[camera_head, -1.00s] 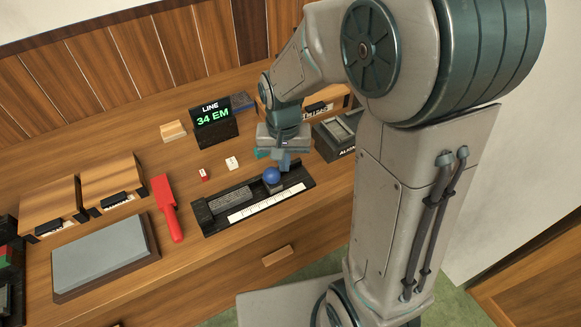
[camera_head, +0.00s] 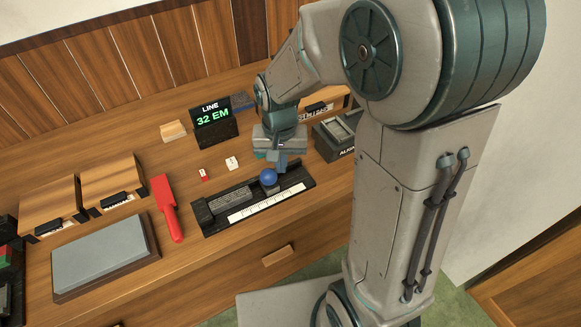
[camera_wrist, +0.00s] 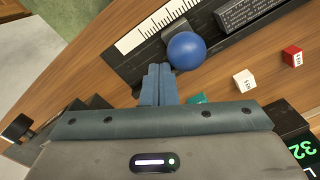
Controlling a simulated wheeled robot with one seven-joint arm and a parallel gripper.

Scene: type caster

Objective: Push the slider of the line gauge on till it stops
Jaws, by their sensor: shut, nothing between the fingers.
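The line gauge (camera_head: 218,221) is a black tray with a white ruled scale (camera_head: 262,206) along its front, lying on the bench. Its slider carries a blue ball knob (camera_head: 268,177), which also shows in the wrist view (camera_wrist: 186,50). A dark block of ribbed type (camera_head: 230,200) lies in the tray left of the knob. My gripper (camera_head: 281,168) is shut and empty, its fingertips (camera_wrist: 159,74) just right of the knob in the head view. The fingertips look close against the knob; I cannot tell whether they touch. The display (camera_head: 212,122) reads LINE 32 EM.
A red-handled tool (camera_head: 166,207) and a grey slab (camera_head: 105,255) lie to the left. Small red (camera_head: 203,174) and white (camera_head: 232,163) blocks stand behind the gauge. A dark box (camera_head: 335,135) stands behind right. Bench in front of the gauge is clear.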

